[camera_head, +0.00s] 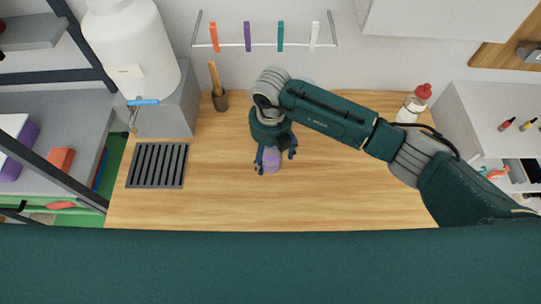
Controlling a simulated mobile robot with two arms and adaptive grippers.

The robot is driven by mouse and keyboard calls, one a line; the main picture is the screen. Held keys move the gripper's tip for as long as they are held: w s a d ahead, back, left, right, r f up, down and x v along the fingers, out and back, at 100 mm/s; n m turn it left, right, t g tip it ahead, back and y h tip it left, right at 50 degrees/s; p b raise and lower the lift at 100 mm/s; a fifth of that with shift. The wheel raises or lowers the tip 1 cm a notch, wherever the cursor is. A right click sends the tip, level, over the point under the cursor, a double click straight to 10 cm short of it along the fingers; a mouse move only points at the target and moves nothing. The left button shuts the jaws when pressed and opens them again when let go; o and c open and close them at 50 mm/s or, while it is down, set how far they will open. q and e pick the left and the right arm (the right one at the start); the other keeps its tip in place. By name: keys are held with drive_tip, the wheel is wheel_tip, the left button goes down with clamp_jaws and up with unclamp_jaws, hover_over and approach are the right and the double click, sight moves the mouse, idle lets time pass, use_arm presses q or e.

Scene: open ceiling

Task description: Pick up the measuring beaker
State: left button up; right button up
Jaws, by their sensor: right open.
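A small lavender vessel that looks like the measuring beaker (271,163) stands on the wooden worktop (345,185), near its middle. My right gripper (275,157) is directly above and around it, pointing down. Its fingers are open, one on the left side of the vessel and one on the right. The upper part of the vessel is partly hidden by the gripper, and I cannot tell whether a finger touches it. My left gripper is not in view.
A dark slotted drain tray (158,166) lies on the worktop at left. A red-capped bottle (412,106) stands back right, beyond my arm. The worktop's front centre is clear.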

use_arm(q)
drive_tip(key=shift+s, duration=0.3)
use_arm(e)
drive_tip(key=c, duration=1.2)
drive_tip(key=shift+c, duration=0.6)
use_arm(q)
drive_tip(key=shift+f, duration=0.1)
use_arm(e)
drive_tip(key=shift+r, duration=0.1)
drive_tip(key=shift+r+b, duration=1.2)
drive_tip(key=shift+r, duration=0.3)
drive_tip(key=s+b, duration=0.6)
drive_tip(key=s, duration=1.1)
use_arm(q)
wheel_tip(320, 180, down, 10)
drive_tip(key=b, duration=0.1)
drive_tip(key=shift+b, duration=0.35)
use_arm(e)
drive_tip(key=w+d+r+m, duration=0.2)
drive_tip(key=d+m, duration=0.4)
drive_tip(key=m, duration=0.6)
drive_tip(key=w+d+r+m, duration=0.2)
drive_tip(key=d+r+m, duration=0.2)
drive_tip(key=m, duration=0.8)
drive_tip(key=w+d+r+m, duration=0.3)
drive_tip(key=d+m, duration=0.6)
drive_tip(key=m, duration=0.3)
drive_tip(key=shift+s+f, duration=0.1)
